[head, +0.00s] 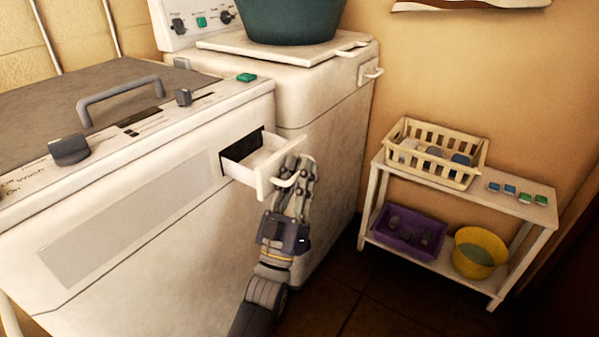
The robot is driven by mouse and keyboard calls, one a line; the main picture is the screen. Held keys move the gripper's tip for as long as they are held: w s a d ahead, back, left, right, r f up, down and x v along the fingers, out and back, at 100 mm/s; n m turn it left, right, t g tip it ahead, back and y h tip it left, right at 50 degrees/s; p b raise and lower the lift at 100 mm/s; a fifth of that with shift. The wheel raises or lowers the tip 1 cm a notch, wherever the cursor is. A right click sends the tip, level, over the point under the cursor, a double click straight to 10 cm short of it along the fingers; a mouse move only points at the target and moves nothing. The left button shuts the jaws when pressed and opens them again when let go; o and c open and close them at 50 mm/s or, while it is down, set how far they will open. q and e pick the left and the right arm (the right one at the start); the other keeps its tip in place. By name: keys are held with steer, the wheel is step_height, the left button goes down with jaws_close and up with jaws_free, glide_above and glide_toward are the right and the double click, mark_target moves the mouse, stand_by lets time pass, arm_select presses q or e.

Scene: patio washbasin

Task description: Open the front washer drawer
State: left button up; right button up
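The front washer (150,210) is the white machine at the left, with a grey lid and a sloped control strip. Its small white drawer (250,172) sticks out of the front panel near the right corner, and the dark slot behind it shows. The fingers hide part of the handle.
A second white washer (330,130) stands behind, with a teal tub (290,18) on top. A white shelf (510,207) at the right holds a cream basket (435,172), a purple crate (390,238) and a yellow bucket (478,262). Dark floor (370,290) between is clear.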

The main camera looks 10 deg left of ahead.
arm_select(q)
steer(key=v, duration=1.2)
